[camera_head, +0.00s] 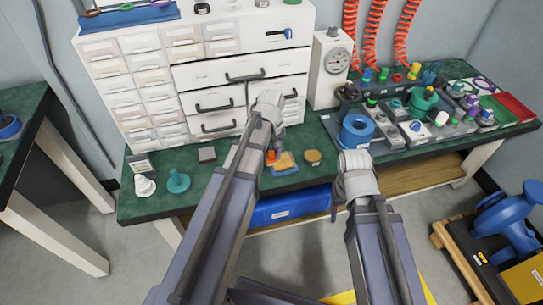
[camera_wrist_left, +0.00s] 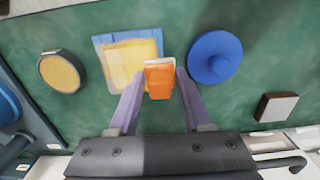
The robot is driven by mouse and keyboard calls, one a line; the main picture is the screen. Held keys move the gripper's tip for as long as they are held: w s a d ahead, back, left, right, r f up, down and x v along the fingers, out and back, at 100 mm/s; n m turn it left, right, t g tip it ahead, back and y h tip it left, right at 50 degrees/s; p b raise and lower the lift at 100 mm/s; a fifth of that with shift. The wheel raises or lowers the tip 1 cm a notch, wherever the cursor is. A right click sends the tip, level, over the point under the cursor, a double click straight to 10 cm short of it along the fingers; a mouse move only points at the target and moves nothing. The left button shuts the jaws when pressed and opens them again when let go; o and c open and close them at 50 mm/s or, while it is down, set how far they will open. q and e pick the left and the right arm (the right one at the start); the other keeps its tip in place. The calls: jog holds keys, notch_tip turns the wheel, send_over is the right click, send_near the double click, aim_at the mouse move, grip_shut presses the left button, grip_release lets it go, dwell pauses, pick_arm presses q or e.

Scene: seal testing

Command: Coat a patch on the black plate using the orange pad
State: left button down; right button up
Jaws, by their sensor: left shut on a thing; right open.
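The orange pad (camera_wrist_left: 160,80) is between the fingers of my left gripper (camera_wrist_left: 158,88), which is shut on it. In the head view, the pad (camera_head: 271,156) shows just beyond my left gripper (camera_head: 269,142). A light-blue square sheet with a yellow area (camera_wrist_left: 128,58) lies beside the pad; I cannot tell whether they touch. It also shows in the head view (camera_head: 286,163). A small dark square block (camera_head: 207,154) lies left of my arm; its top looks pale in the wrist view (camera_wrist_left: 276,107). No plate is clearly black. My right gripper (camera_head: 356,163) is open and apart, at the bench's front edge.
A tan-topped round piece (camera_wrist_left: 62,72) and a blue knobbed disc (camera_wrist_left: 214,57) lie either side of the sheet. A white drawer cabinet (camera_head: 190,75) stands behind. A white fitting (camera_head: 145,186) and a teal fitting (camera_head: 178,181) stand left. Several parts crowd the bench's right.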

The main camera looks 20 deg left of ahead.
aim_at(282, 160)
pick_arm(q)
jog(key=shift+w+d, duration=0.55)
jog(key=shift+d, duration=0.3)
jog(key=shift+w+d, duration=0.5)
jog(key=shift+d, duration=0.35)
jog(key=shift+w+d, duration=0.55)
jog(key=shift+d, duration=0.25)
jog(key=shift+w+d, duration=0.55)
jog(key=shift+d, duration=0.25)
jog(key=shift+f, duration=0.15)
jog(key=shift+s, duration=0.1)
jog(key=shift+s+a, duration=0.55)
jog(key=shift+a, duration=0.3)
jog(key=shift+s+a, duration=0.5)
jog(key=shift+a, duration=0.35)
